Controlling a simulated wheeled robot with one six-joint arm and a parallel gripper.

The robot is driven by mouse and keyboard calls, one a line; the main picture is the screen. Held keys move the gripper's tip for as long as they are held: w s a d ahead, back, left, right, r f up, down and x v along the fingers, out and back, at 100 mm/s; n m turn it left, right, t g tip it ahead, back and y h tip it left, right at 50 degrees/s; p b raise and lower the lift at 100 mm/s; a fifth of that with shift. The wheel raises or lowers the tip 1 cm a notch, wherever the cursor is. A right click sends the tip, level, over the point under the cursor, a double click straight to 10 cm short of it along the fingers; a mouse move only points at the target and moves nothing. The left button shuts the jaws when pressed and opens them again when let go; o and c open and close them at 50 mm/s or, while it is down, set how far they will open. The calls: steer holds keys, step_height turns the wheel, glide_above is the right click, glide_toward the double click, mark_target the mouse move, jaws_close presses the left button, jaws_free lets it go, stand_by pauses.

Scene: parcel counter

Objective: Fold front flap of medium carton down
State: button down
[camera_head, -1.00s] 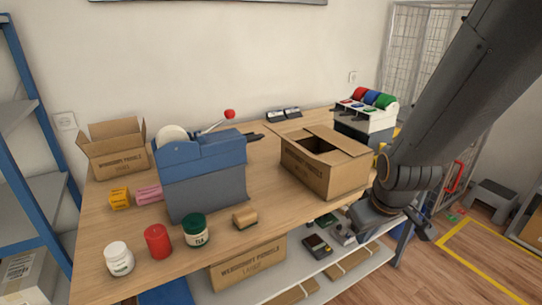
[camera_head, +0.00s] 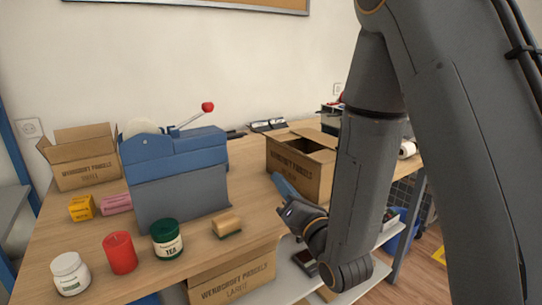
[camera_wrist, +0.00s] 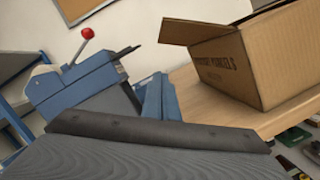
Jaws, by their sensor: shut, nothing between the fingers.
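The medium carton (camera_head: 290,178) stands on the tabletop right of centre, its printed side towards me. Its top is partly open, with a dark gap between flaps. In the wrist view the carton (camera_wrist: 275,62) is at the upper right, and one flap (camera_wrist: 195,31) sticks out to the left from its top edge. I cannot tell for certain which flap is the front one. My gripper (camera_head: 284,188) is shut and empty, in front of the carton's lower left side in the head view. Its blue fingers (camera_wrist: 160,98) appear left of the carton and apart from it in the wrist view.
A blue and grey dispenser (camera_head: 178,175) with a red-knobbed lever stands left of the carton. A tan block (camera_head: 227,224), a green tea jar (camera_head: 167,240), a red jar (camera_head: 120,253) and a white jar (camera_head: 71,273) line the front. Another open carton (camera_head: 85,160) is at back left.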

steer(key=w+a+r+p, duration=0.2)
steer(key=w+r+p, duration=0.2)
steer(key=w, duration=0.5)
steer(key=shift+w+a+r, duration=0.3)
steer(key=shift+w+r, duration=0.1)
steer(key=shift+r, duration=0.45)
steer(key=shift+a+r, duration=0.1)
